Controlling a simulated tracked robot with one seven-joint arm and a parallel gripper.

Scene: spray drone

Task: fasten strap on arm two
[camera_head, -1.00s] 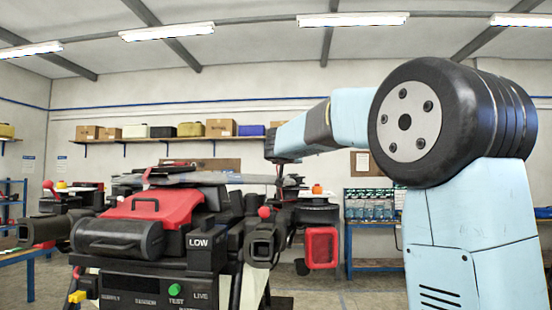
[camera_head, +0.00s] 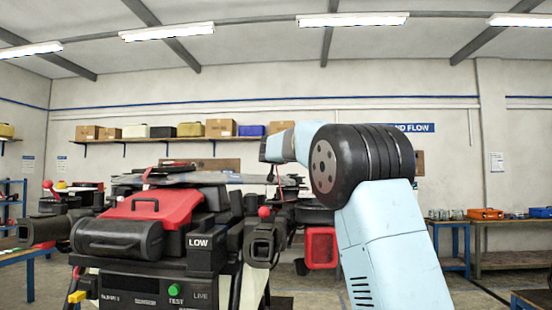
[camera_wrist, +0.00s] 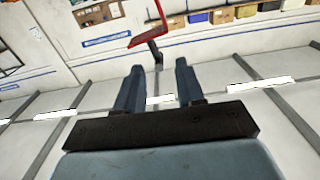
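The spray drone with its red body cover (camera_head: 165,205) sits on a black test stand (camera_head: 150,280) in the head view. A dark folded arm end (camera_head: 262,245) with a red knob (camera_head: 264,212) is at its right; I cannot tell which arm is number two. My gripper (camera_wrist: 158,78) is open, its two blue-grey fingers apart with no object clearly between them. Beyond the fingertips is a red strap-like part with a black end (camera_wrist: 148,38); I cannot tell if it touches a finger. In the head view, my arm's end is above and behind the drone.
A red basket-like part (camera_head: 321,247) is right of the drone. A shelf of boxes (camera_head: 220,128) runs along the back wall. Benches (camera_head: 470,225) stand at the right, and open floor lies between them and the drone.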

